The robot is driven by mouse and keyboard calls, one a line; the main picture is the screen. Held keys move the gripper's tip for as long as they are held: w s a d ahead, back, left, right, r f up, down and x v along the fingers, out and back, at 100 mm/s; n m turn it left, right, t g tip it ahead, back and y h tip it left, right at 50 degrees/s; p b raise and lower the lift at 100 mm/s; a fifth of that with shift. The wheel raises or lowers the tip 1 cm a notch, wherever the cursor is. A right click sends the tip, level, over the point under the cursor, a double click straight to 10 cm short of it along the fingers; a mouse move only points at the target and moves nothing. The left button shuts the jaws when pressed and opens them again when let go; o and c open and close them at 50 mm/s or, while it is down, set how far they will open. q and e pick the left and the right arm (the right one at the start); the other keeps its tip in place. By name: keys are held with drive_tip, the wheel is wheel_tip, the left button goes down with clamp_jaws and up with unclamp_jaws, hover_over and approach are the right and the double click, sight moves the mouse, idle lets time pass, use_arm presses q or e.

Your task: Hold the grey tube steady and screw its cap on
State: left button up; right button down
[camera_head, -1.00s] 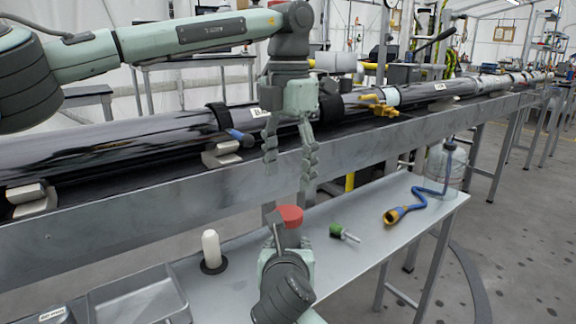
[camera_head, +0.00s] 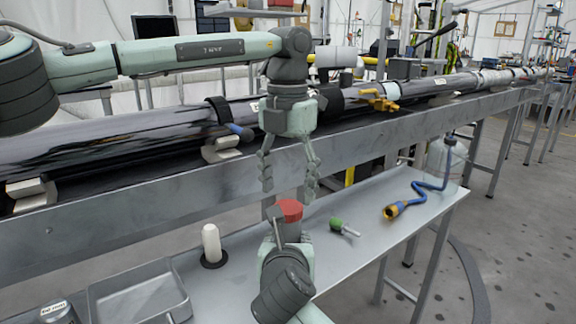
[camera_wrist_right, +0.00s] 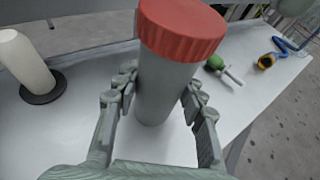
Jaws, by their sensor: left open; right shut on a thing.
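The grey tube (camera_wrist_right: 160,88) stands upright between the fingers of my right gripper (camera_wrist_right: 158,100), which is shut on it. A ribbed red cap (camera_wrist_right: 182,28) sits on top of the tube; I cannot tell how tightly. In the head view the red cap (camera_head: 289,210) shows above my right gripper (camera_head: 287,250), and most of the tube is hidden behind the gripper and wrist. My left gripper (camera_head: 288,192) points down, open and empty, with its fingertips just above the cap, one to each side.
A white cylinder on a black base (camera_head: 211,243) stands left of the tube. A green-handled tool (camera_head: 340,226) and a blue hose with a yellow end (camera_head: 394,210) lie to the right. A grey tray (camera_head: 140,298) is at front left. A long steel beam (camera_head: 130,198) runs behind.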

sight(288, 206)
use_arm(q)
drive_tip(key=shift+f, duration=1.7)
drive_tip(key=c, duration=1.2)
drive_tip(key=o, duration=1.4)
drive_tip(key=shift+c, duration=0.2)
drive_tip(key=shift+r, duration=0.1)
wheel_tip(288, 206, up, 12)
